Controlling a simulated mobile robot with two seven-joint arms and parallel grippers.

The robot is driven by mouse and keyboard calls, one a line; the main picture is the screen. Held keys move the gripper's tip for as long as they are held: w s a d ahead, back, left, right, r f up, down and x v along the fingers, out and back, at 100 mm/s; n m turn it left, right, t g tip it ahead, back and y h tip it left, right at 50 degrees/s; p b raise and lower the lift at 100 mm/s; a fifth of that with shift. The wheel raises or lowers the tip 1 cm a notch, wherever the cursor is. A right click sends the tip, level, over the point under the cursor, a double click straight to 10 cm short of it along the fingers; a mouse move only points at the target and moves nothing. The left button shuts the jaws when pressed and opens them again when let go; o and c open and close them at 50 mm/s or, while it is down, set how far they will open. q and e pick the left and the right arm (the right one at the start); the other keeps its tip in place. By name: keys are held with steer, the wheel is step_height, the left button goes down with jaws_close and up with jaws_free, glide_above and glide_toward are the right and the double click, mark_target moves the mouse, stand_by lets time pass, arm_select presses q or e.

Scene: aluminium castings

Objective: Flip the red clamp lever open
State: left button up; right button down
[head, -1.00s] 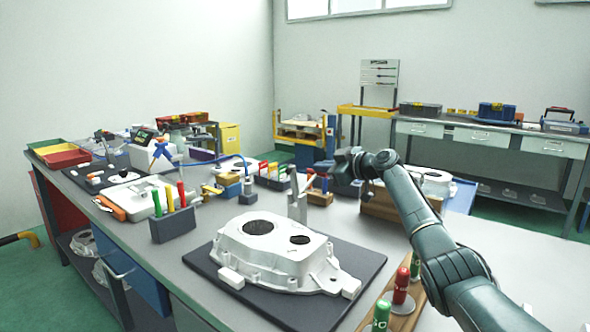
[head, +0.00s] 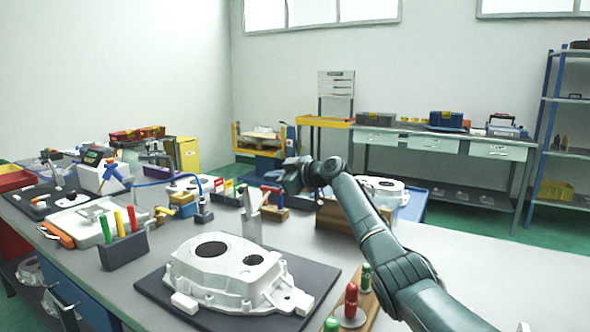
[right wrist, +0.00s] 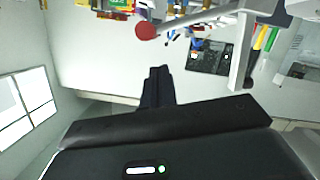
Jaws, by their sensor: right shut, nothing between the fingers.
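In the right wrist view a red rounded knob (right wrist: 147,31) shows beyond my fingers, near the top. It looks like the end of the red clamp lever; the rest of the clamp is hard to make out. In the head view a small red part (head: 270,190) shows on a wooden block, left of and below my right gripper; I cannot tell whether it is the same lever. My right gripper (head: 292,176) is above the bench, small and dark. In the right wrist view its fingers (right wrist: 157,74) are together and empty, apart from the knob. My left gripper is not in view.
A large aluminium casting (head: 225,270) lies on a dark mat (head: 160,292) in front. A pale upright post (head: 252,218) stands behind it. A holder with coloured handles (head: 123,248) is at left, and a wooden rack with red and green items (head: 369,305) at right.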

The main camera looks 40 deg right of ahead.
steer(key=r+b+v, duration=0.1)
steer(key=v, duration=0.9)
steer(key=shift+a, duration=0.2)
steer(key=shift+s+r, duration=0.15)
